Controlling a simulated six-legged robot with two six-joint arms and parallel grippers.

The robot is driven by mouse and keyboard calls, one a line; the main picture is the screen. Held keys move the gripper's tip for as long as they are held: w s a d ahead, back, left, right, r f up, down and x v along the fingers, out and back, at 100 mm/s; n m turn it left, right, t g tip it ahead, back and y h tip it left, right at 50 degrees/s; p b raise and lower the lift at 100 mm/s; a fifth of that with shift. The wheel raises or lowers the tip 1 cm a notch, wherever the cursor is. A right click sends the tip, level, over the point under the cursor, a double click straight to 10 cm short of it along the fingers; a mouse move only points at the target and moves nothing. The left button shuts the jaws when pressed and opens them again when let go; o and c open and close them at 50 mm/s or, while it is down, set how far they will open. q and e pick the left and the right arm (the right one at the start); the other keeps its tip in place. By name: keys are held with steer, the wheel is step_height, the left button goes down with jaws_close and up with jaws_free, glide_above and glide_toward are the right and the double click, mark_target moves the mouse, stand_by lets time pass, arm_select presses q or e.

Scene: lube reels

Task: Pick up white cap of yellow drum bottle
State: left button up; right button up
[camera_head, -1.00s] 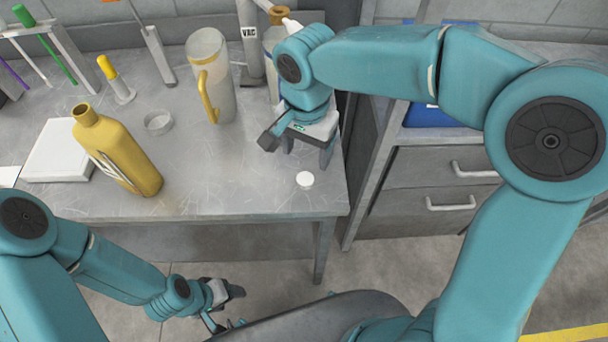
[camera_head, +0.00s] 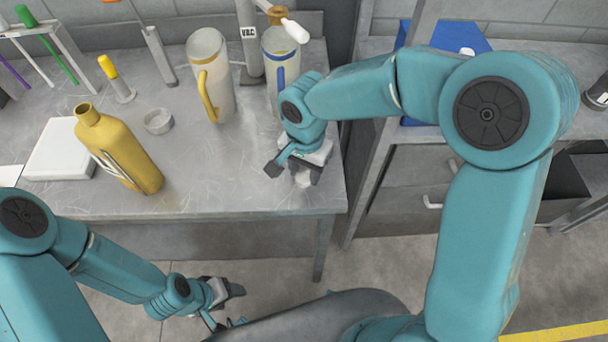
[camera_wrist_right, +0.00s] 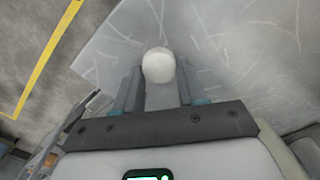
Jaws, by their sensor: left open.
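The white cap (camera_wrist_right: 158,65) lies on the grey table near its front right edge. In the right wrist view it is at the tips of my right gripper (camera_wrist_right: 156,88), between the two fingers, which stand apart. In the head view my right gripper (camera_head: 301,175) is low over the table and hides most of the cap (camera_head: 304,184). The yellow drum bottle (camera_head: 120,152) stands uncapped on the left part of the table. My left gripper (camera_head: 226,302) is open and empty, below and in front of the table.
A clear jug with a yellow handle (camera_head: 215,80) and one with a blue handle (camera_head: 281,72) stand behind my right gripper. A grey ring (camera_head: 158,121) lies beside the bottle. A white box (camera_head: 60,150) is at the left. Cabinet drawers (camera_head: 410,175) stand right of the table.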

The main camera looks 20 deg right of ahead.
steer(key=shift+s+r, duration=0.1)
steer(key=c, duration=0.4)
